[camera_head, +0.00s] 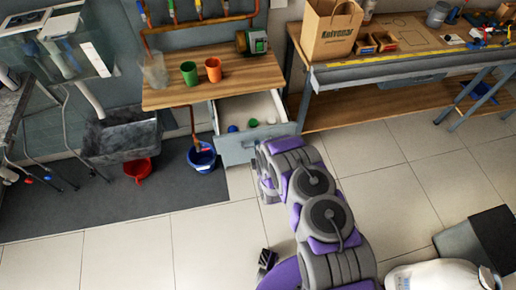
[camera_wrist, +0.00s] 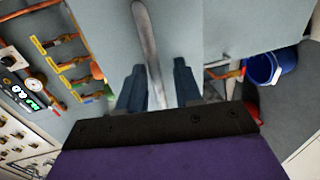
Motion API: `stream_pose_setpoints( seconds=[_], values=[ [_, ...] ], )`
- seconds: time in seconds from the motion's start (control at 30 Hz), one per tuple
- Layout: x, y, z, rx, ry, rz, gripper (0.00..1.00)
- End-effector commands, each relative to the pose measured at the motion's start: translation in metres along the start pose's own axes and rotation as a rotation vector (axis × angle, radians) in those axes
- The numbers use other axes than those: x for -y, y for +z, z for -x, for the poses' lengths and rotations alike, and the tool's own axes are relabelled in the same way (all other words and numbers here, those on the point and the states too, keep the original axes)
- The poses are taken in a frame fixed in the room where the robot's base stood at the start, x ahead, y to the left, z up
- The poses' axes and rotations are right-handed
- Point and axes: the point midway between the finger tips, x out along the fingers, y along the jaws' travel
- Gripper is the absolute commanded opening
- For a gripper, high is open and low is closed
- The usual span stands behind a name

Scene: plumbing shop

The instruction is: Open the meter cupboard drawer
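The meter cupboard (camera_head: 215,75) has a wooden top and stands at the back wall in the head view. Its drawer (camera_head: 240,147) is pulled well out, showing a pale inside with small blue, green and white things. In the wrist view the grey drawer front (camera_wrist: 225,25) fills the upper middle, with a long metal handle (camera_wrist: 147,35) on it. My gripper (camera_wrist: 160,85) is at this handle, one dark finger on each side. The fingers look apart, with a small gap beside the bar. In the head view my arm hides the gripper's fingertips and the handle.
A green cup (camera_head: 189,73) and an orange cup (camera_head: 213,69) stand on the cupboard top. A blue bucket (camera_head: 202,158) and a red bucket (camera_head: 138,170) stand on the floor left of the drawer. A workbench (camera_head: 400,60) is on the right. Tiled floor in front is mostly clear.

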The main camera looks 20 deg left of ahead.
Motion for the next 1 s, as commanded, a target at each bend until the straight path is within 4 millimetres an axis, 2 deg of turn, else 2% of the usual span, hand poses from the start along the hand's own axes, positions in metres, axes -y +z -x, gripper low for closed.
stream_pose_setpoints(
  seconds=[0.27,0.43,0.57,0.97,1.0],
  values=[
    [-0.002,-0.001,0.001,-0.001,0.004,0.000,0.37],
    [-0.003,-0.001,0.012,-0.002,0.006,0.000,0.37],
    [-0.003,-0.001,0.033,-0.003,0.000,0.001,0.37],
    [-0.002,-0.001,0.119,-0.003,-0.003,0.002,0.37],
    [-0.003,0.001,0.119,-0.001,0.002,0.003,0.37]
  ],
)
